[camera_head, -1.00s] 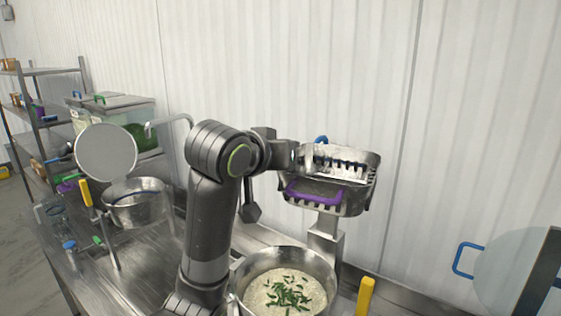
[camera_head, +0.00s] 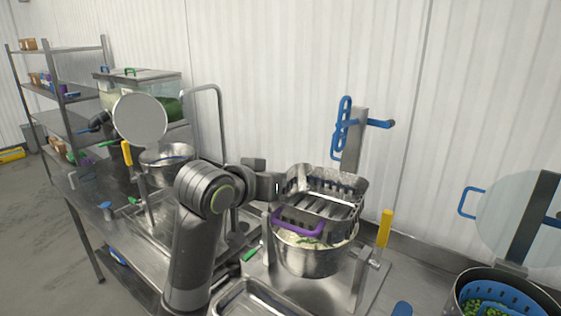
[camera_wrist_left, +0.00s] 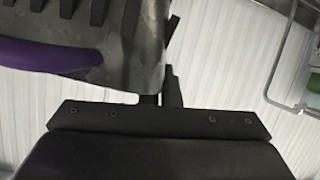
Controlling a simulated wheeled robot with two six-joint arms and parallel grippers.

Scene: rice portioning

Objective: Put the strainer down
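The strainer (camera_head: 337,203) is a slotted metal basket with a purple handle (camera_head: 298,222). In the head view it is over the mouth of a metal pot (camera_head: 308,262) of pale rice with green bits; I cannot tell whether it touches the rim. My left gripper (camera_head: 277,187) is at the strainer's left wall and looks shut on it. In the left wrist view the strainer's wall (camera_wrist_left: 135,45) and purple handle (camera_wrist_left: 45,55) fill the upper left; the fingertips are mostly hidden. My right gripper is not in view.
A post with blue hooks (camera_head: 352,140) stands behind the pot. A metal tray (camera_head: 255,298) lies in front. A pot with a blue basket of peas (camera_head: 497,300) is at right. Another pot (camera_head: 165,160), a round grey disc (camera_head: 140,120) and a shelf (camera_head: 65,90) are at left.

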